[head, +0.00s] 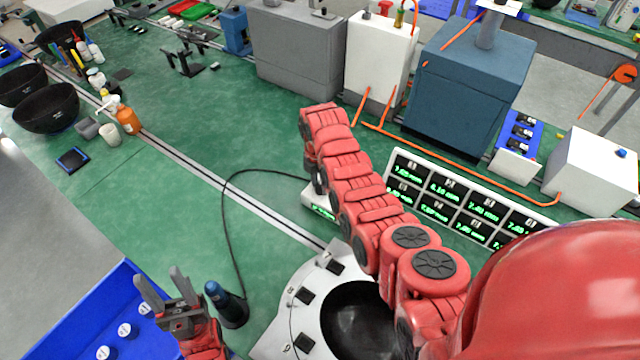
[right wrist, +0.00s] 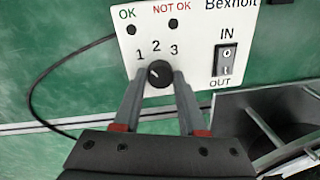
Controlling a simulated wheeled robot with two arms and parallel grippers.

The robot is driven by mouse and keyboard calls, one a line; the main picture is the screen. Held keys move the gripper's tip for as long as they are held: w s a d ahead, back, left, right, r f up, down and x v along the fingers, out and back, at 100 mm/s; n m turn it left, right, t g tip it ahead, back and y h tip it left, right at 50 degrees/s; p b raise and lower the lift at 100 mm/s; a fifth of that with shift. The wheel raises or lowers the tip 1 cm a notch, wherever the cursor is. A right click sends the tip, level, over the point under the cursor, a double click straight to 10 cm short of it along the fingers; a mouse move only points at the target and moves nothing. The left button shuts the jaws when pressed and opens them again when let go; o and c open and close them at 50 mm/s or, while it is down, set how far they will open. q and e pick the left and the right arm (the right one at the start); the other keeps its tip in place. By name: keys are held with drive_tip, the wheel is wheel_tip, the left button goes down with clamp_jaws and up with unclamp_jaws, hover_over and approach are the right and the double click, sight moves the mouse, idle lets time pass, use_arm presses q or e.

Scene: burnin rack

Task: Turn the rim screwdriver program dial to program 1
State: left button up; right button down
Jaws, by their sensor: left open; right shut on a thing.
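The program dial (right wrist: 159,73) is a small black round knob on the white panel (right wrist: 195,25) of a control box, below the printed numbers 1, 2 and 3. A small pale mark shows on its upper left, but it is too small to tell exactly which number it points at. My right gripper (right wrist: 159,82) is shut on the dial, one finger on each side. In the head view the box (head: 322,212) shows green digits, and my right arm hides its dial. My left gripper (head: 160,284) is open and empty above the blue tray.
The panel also carries an IN/OUT rocker switch (right wrist: 227,59). A dark blue tool (head: 226,302) stands beside my left gripper, with a black cable looping toward the box. A white fixture with a black bowl (head: 352,318) and a multi-display panel (head: 462,200) lie close to my right arm.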

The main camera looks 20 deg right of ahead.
idle(0.3)
drive_tip(key=shift+c, duration=2.3)
unclamp_jaws()
drive_tip(key=shift+r, duration=0.15)
